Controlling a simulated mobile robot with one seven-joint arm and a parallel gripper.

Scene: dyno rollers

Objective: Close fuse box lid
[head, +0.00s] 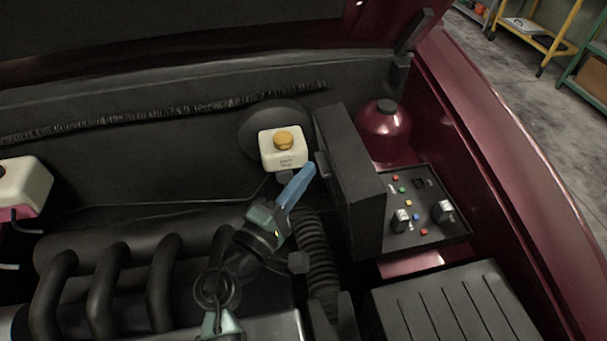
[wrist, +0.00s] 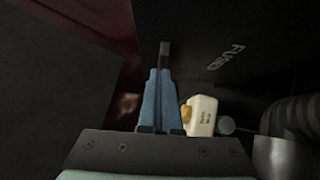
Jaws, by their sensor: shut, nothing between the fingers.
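The fuse box (head: 425,222) sits at the right of the engine bay, with coloured fuses and relays exposed. Its black lid (head: 347,180) stands open, roughly upright, along the box's left side. In the wrist view the lid's dark face (wrist: 225,45) carries the word FUSE. A small tab (head: 322,165) sticks out from the lid's left side. My gripper (head: 309,170) has blue fingers, shut and empty, with the tips close beside that tab. In the wrist view the gripper (wrist: 163,70) points at the tab (wrist: 165,50); I cannot tell whether they touch.
A white reservoir with a yellow cap (head: 283,150) stands just behind my fingers. A ribbed hose (head: 316,262) and engine pipes (head: 110,275) lie below and left. A black battery-like cover (head: 455,305) is in front.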

